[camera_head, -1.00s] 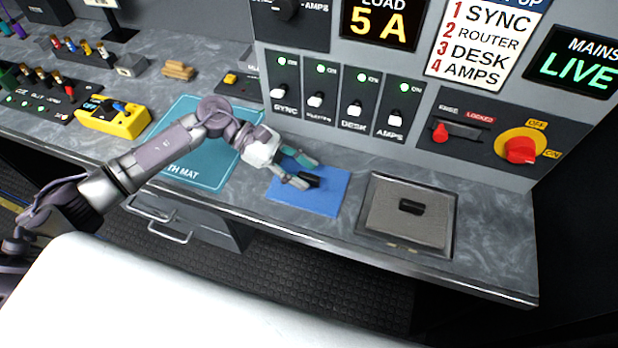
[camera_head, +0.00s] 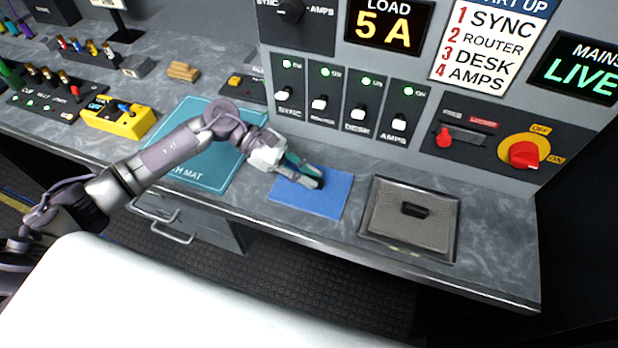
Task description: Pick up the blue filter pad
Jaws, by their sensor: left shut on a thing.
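The blue filter pad (camera_head: 327,203) lies flat on the grey marbled counter, with a small black grip near its middle that my fingers largely hide. My left gripper (camera_head: 314,180) reaches in from the left over the pad, its fingers closed together on that black grip. The pad appears to be still down on the counter; I cannot see any gap under it. My right gripper is not in view.
A grey pad with a black grip (camera_head: 412,230) sits in a dark frame to the right. A teal mat (camera_head: 208,178) lies under my left forearm. The switch panel (camera_head: 345,105) rises behind. A yellow meter (camera_head: 118,121) stands farther left.

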